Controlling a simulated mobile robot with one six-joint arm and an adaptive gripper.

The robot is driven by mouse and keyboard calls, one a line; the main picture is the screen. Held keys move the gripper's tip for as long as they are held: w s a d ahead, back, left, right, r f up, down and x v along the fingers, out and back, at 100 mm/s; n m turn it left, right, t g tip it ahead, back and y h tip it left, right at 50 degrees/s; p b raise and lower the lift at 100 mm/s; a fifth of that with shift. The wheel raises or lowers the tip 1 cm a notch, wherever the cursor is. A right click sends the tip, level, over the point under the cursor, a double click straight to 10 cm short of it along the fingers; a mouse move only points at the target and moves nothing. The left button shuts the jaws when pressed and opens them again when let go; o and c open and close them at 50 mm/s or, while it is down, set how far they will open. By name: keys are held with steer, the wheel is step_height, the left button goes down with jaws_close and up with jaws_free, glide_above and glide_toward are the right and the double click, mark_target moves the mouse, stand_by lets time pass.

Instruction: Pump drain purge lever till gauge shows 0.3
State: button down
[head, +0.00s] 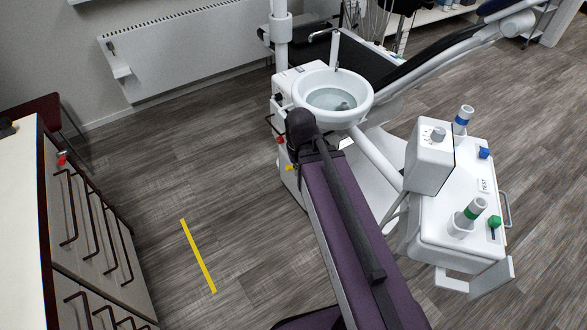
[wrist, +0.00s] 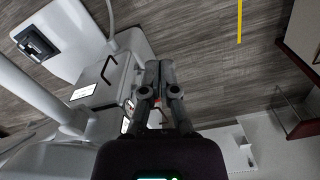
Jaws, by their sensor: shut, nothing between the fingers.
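My gripper (wrist: 159,66) shows in the wrist view with its fingers together and nothing between them. I cannot tell for sure which part is the purge lever. No gauge reading can be made out. My arm hides part of the unit and the gripper in the head view.
The white basin (head: 333,92) with a tap tops the unit. A control box (head: 430,155) and instrument tray (head: 455,235) stand at the right. A drawer counter (head: 85,225) is at the left. Open floor with a yellow strip (head: 198,256) lies between.

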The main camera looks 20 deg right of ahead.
steer(key=w+f+b, duration=0.3)
steer(key=f+b, duration=0.7)
steer(key=f, duration=0.1)
steer(key=w+f+b, duration=0.3)
steer(key=f+b, duration=0.7)
steer(key=w+d+f+n+t+y+b, duration=0.1)
steer(key=w+d, duration=0.3)
steer(key=w, duration=0.6)
steer(key=w+d+f+n+t+y+b, duration=0.1)
steer(key=w+d, duration=0.3)
steer(key=w, duration=0.5)
steer(key=shift+w+d+n+t+y+b, duration=0.4)
steer(key=shift+t+y+b, duration=0.2)
steer(key=shift+t+b, duration=0.1)
steer(key=shift+f, duration=0.1)
steer(key=b+x, duration=0.9)
steer(key=shift+w+a+f, duration=0.1)
steer(key=shift+a+f, duration=0.05)
steer(key=shift+f, duration=0.2)
